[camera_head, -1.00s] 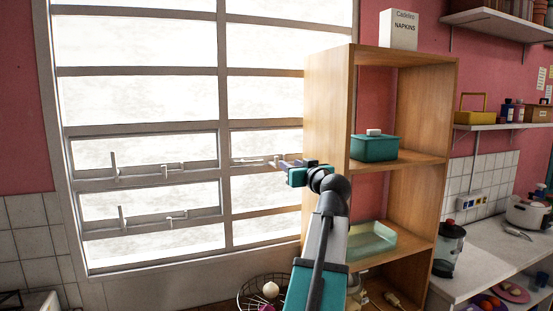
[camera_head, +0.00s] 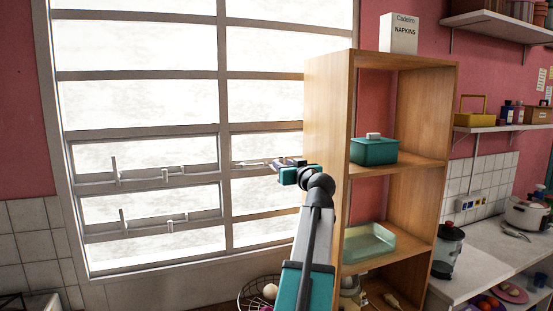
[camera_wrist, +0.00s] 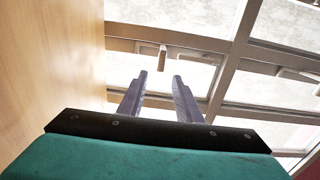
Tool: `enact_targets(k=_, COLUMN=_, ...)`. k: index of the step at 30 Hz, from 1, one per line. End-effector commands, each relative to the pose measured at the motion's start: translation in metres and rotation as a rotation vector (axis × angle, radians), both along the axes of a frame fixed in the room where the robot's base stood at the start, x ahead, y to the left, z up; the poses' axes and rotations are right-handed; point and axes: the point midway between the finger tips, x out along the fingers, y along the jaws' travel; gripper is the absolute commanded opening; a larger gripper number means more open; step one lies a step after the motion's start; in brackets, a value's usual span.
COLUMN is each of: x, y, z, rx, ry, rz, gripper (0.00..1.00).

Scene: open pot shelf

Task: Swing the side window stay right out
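My gripper (camera_head: 283,162) is in front of the window's right column, beside the shelf's left side. In the wrist view my gripper (camera_wrist: 160,75) has two grey fingers apart with nothing seen between them. A pale stay (camera_head: 250,162) lies along the bar of the right column, just left of my fingers; its right end is hidden or blends with them. In the wrist view a small light-coloured upright piece (camera_wrist: 163,57) stands on the window bar beyond the fingertips. Whether a finger touches the stay cannot be told.
The wooden shelf (camera_head: 327,110) stands close on the right of my gripper. It holds a teal box (camera_head: 374,152) and a pale green tray (camera_head: 368,245). More upright window handles (camera_head: 115,170) are on the left column. A wire basket (camera_head: 250,297) is below.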

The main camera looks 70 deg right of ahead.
Motion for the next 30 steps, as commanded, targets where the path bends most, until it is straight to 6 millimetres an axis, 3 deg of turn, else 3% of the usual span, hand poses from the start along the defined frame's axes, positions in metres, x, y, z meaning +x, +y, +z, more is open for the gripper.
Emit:
enact_targets(k=15, x=0.044, y=-0.047, z=0.002, rx=0.000, ry=0.000, rz=0.001, gripper=0.31)
enact_targets(k=30, x=0.052, y=-0.053, z=0.000, rx=0.000, ry=0.000, rz=0.000, gripper=0.31)
